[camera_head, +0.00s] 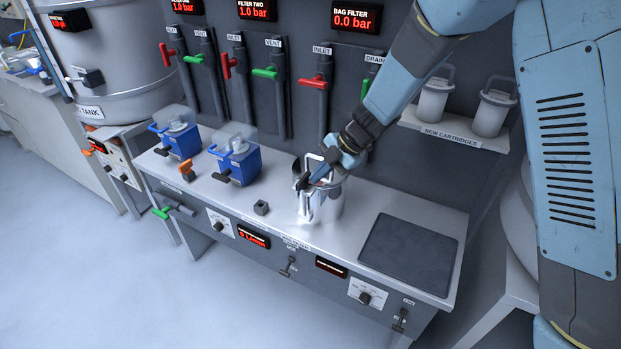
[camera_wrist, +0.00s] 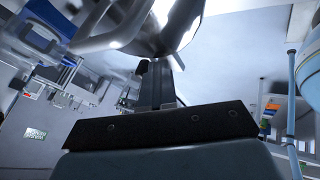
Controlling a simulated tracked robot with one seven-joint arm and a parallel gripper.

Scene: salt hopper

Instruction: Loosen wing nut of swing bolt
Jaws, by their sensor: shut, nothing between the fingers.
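A shiny metal filter housing (camera_head: 335,204) stands on the bench below the bag filter readout. My gripper (camera_head: 308,180) is at the upper part of this housing, over its near left side, and partly covers it. In the wrist view my gripper (camera_wrist: 155,75) points up with its fingers together and nothing between them. A curved bright metal part (camera_wrist: 130,28) lies just beyond the fingertips; I cannot tell whether they touch it. The swing bolt and its wing nut cannot be made out in either view.
Two blue units with clear covers (camera_head: 238,152) stand to the left on the bench (camera_head: 400,207). A small dark block (camera_head: 261,207) lies between them and the housing. A dark mat (camera_head: 410,254) is on the right. Red and green valve handles (camera_head: 318,83) line the wall behind.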

